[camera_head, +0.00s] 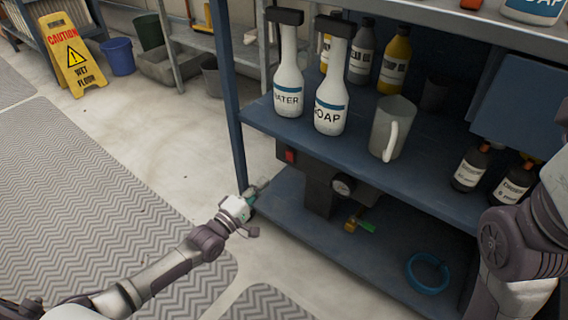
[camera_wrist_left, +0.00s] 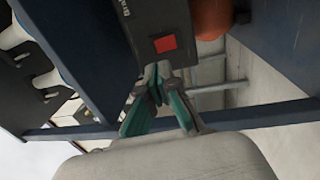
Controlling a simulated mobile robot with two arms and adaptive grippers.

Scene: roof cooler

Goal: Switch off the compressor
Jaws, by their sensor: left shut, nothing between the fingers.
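The compressor is a dark unit (camera_head: 318,188) on the lower shelf of the blue rack, partly hidden by the shelf above. A red switch (camera_head: 289,156) sits on its upper left end, with a round gauge (camera_head: 343,185) to the right. In the left wrist view the red switch (camera_wrist_left: 165,44) is on the face of a dark box (camera_wrist_left: 150,18). My left gripper (camera_head: 256,187) is at the rack's front left post, below and left of the switch. Its teal fingers (camera_wrist_left: 158,75) are shut and empty, tips just below the switch; contact cannot be told. My right gripper is out of view.
The blue rack post (camera_head: 233,110) stands close to my left gripper. The middle shelf holds two white bottles (camera_head: 330,100), a grey jug (camera_head: 391,128) and dark bottles (camera_head: 469,168). A blue hose ring (camera_head: 427,273) lies below.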

